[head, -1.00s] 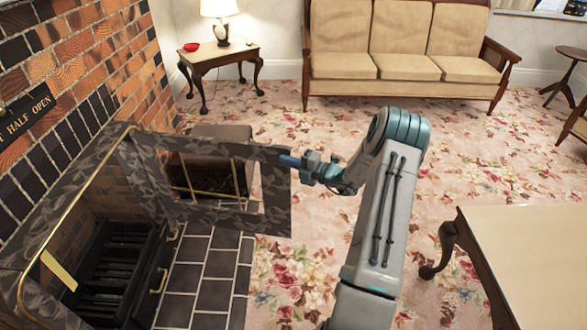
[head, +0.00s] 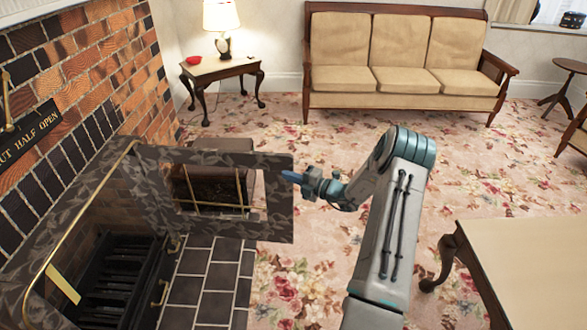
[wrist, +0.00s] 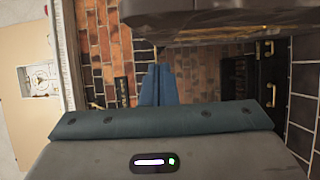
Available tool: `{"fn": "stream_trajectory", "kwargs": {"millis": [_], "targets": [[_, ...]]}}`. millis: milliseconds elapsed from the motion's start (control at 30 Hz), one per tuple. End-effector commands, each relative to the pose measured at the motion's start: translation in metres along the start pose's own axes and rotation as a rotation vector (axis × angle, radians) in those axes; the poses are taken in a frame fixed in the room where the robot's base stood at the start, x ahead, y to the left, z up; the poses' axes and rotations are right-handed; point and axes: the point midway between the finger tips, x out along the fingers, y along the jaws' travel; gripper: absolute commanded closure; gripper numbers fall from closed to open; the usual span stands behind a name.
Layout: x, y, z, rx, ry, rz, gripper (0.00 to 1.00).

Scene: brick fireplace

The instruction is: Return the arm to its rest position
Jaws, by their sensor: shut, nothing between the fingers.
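My gripper (head: 292,177) is at the end of my raised arm, in the middle of the head view. Its blue fingers point left toward the free edge of the patterned fireplace screen panel (head: 279,215), which has a window-like opening. I cannot tell whether the fingertips touch the panel or stand just in front of it. In the wrist view the blue fingers (wrist: 158,85) are together with nothing between them. A dark slab edge, probably the panel, crosses the top of that view.
The brick fireplace (head: 75,70) and its black grate (head: 115,275) are at left, with a tiled hearth (head: 210,290). A wooden table (head: 530,260) stands at right. A sofa (head: 400,85) and a lamp table (head: 222,68) are at the back. Floral carpet is open between them.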

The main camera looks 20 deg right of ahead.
Motion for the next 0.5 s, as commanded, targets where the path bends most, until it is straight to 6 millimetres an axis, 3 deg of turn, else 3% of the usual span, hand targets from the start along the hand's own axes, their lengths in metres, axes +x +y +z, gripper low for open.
{"fn": "stream_trajectory", "kwargs": {"millis": [300,500], "targets": [[-0.069,0.002,0.006,-0.001,-0.001,0.0,1.0],[-0.093,0.001,0.01,-0.001,0.001,0.0,1.0]]}}
